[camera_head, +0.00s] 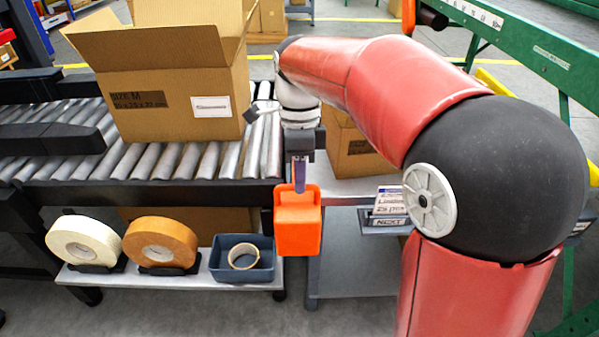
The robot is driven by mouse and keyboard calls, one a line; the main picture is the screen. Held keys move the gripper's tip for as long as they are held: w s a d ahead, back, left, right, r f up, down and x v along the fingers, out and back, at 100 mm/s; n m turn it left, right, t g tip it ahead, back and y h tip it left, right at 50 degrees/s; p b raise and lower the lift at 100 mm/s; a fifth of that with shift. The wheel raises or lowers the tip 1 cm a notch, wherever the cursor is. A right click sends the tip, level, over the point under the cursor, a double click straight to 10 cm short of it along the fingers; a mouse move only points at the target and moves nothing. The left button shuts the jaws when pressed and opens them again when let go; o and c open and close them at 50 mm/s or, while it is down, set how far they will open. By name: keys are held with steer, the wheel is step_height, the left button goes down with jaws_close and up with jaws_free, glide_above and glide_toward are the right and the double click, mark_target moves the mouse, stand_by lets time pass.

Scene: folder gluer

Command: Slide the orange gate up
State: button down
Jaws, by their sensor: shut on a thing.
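The orange gate (298,222) hangs at the right end of the roller conveyor, just past the black side rail. My gripper (300,182) reaches down from my red and black arm and is shut on the top of the orange gate. The fingertips meet the gate's upper part, so the exact grip is partly hidden. An open cardboard box (180,75) stands on the conveyor rollers (160,160), to the left of my gripper.
A lower shelf (190,276) holds two tape rolls (84,243) and a blue bin (241,256) with a smaller roll. Another box (352,150) sits behind my gripper on a grey table (345,188). A sign (389,204) stands beside my arm. A green frame (530,50) is at right.

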steer(key=shift+r, duration=0.35)
steer(key=c, duration=1.7)
jaws_free()
steer(key=shift+o, duration=1.2)
steer(key=shift+f, duration=0.1)
steer(key=p+v, duration=0.1)
steer(key=v, duration=0.6)
steer(key=shift+r, duration=0.45)
steer(key=shift+d, duration=0.1)
